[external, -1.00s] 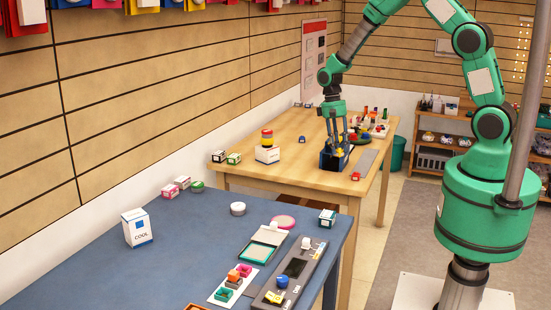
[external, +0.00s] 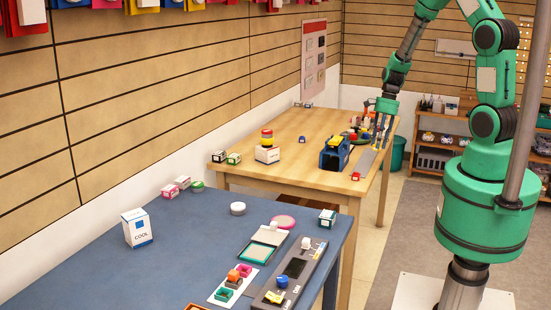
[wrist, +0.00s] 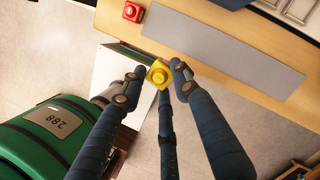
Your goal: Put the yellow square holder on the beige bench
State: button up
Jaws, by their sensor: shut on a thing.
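My gripper (external: 379,143) is shut on the yellow square holder, a small yellow block with a round hole, seen between its fingertips in the wrist view (wrist: 157,74). In the external view the holder shows only as a small yellow spot (external: 376,149) at the fingers. The beige bench (external: 305,140) is a light wooden table. My gripper hangs near its right edge.
A dark blue box (external: 333,157) stands left of the mat. Several small items stand at the back right. A blue table (external: 170,245) is in front.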

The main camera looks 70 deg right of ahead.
jog(key=shift+m, duration=0.9)
jog(key=f, duration=0.1)
jog(key=s+f, duration=0.1)
jog(key=f, duration=0.3)
jog(key=shift+s+d, duration=0.3)
jog(key=shift+d, duration=0.1)
jog(key=w+d, duration=0.2)
jog(key=w, duration=0.2)
jog(key=w+d+f+b, duration=0.1)
jog(key=w+d, duration=0.2)
jog(key=w, duration=0.2)
jog(key=w+d+b, duration=0.1)
jog(key=w+d, duration=0.2)
jog(key=w, duration=0.1)
jog(key=shift+w+d+f, duration=0.2)
jog(key=shift+w+f, duration=0.05)
jog(key=shift+w, duration=0.05)
jog(key=shift+f+b, duration=0.5)
jog(key=shift+f, duration=1.25)
jog(key=shift+f, duration=0.1)
